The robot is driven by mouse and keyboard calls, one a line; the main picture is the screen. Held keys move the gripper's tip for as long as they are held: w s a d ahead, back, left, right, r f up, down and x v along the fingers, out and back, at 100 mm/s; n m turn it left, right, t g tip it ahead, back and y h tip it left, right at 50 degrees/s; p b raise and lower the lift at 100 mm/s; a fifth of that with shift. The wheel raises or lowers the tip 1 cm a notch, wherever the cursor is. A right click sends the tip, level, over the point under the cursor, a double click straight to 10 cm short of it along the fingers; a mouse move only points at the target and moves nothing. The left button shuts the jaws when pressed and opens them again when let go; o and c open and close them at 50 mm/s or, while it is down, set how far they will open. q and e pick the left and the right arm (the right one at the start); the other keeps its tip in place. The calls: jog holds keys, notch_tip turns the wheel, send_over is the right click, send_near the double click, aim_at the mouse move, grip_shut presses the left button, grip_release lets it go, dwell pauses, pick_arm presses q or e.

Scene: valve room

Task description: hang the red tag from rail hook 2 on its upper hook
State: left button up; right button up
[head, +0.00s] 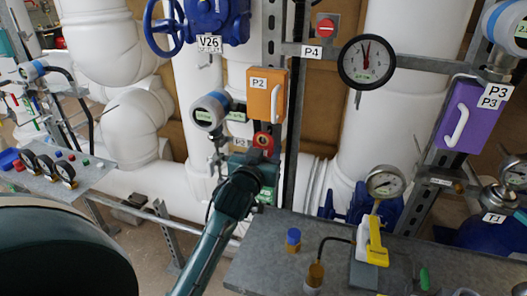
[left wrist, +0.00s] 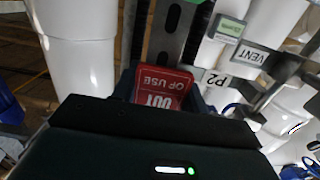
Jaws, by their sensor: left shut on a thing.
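The red tag (head: 263,141) is held at the tip of my left gripper (head: 262,157), just below the orange box marked P2 (head: 266,96). The gripper is shut on the tag, in front of a grey slotted upright. Whether the tag touches anything behind it cannot be told. I cannot single out the upper hook for it. My right gripper is not in view.
A dial gauge (head: 367,62) is beside the label P4, and a small round meter (head: 210,110) is left of the orange box. A purple box (head: 470,116) hangs at right.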

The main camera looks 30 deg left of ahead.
pick_arm(q)
jog(key=shift+s+r, duration=0.15)
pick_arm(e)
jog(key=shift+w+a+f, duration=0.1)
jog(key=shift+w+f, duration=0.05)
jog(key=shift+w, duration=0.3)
pick_arm(q)
jog(key=shift+v, duration=1.65)
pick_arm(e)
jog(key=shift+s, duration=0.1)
pick_arm(q)
jog(key=shift+f, duration=0.25)
jog(key=s+d+f+m+h, duration=0.2)
jog(key=s+d+f+h, duration=0.2)
jog(key=s+d, duration=0.6)
jog(key=shift+s+d+f+m+t, duration=0.3)
jog(key=shift+s+d, duration=0.05)
jog(key=shift+d, duration=0.25)
jog(key=shift+w+a, duration=0.1)
